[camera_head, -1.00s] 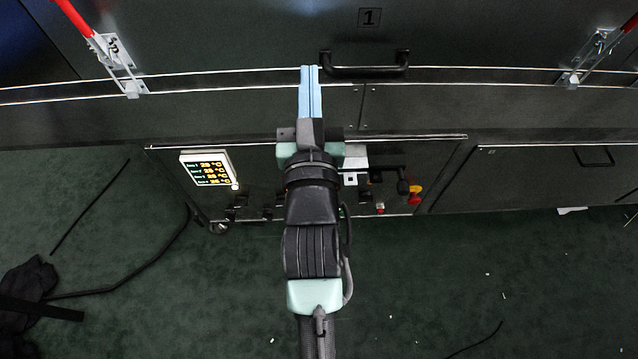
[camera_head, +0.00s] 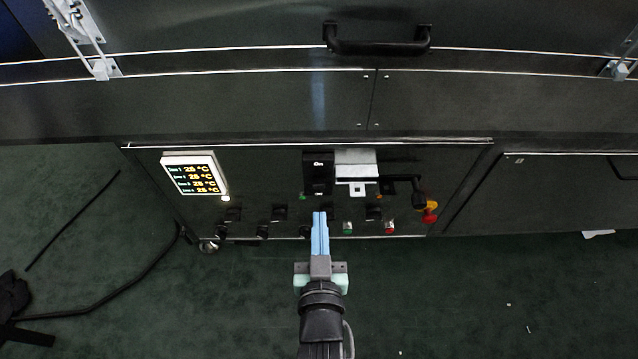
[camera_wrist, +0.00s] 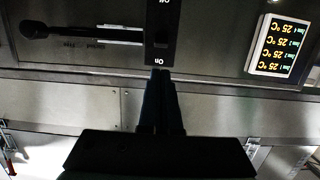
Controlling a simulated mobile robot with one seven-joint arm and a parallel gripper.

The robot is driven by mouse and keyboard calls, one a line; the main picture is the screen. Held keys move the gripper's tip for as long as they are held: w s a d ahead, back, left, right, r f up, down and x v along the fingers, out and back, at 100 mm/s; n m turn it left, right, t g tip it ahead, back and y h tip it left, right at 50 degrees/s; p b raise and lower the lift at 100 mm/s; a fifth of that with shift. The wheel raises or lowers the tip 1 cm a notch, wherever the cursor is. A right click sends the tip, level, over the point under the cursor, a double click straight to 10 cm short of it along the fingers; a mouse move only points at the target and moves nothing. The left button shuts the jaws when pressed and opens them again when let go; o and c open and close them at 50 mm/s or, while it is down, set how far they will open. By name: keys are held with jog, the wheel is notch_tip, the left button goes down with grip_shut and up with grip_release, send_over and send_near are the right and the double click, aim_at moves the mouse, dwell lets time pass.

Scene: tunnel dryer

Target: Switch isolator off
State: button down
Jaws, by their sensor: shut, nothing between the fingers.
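A black switch plate (camera_head: 318,172) marked "On" at its upper end is on the control panel. It also shows upside down in the wrist view (camera_wrist: 161,35). A silver bracket (camera_head: 356,165) with a black lever (camera_head: 405,182) sits to its right, and a red and yellow knob (camera_head: 430,208) is at the panel's right end. I cannot tell for certain which of these is the isolator. My gripper (camera_head: 320,214) is shut and empty, its blue fingers below the plate in the head view. In the wrist view the dark fingertips (camera_wrist: 159,72) appear just beside the plate's "On" end.
A temperature display (camera_head: 194,175) is at the panel's left. Several small knobs and buttons line the panel's lower edge, including a green button (camera_head: 347,228) and a red one (camera_head: 390,228). A black door handle (camera_head: 378,41) is above. The green floor in front is mostly clear.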

aim_at(319, 183)
jog(key=shift+w, duration=0.1)
jog(key=w+b, duration=0.1)
jog(key=w, duration=0.2)
jog(key=w+f+b, duration=0.1)
jog(key=w, duration=0.2)
jog(key=w+b, duration=0.2)
jog(key=w, duration=0.1)
jog(key=shift+w+f, duration=0.35)
jog(key=shift+f, duration=0.05)
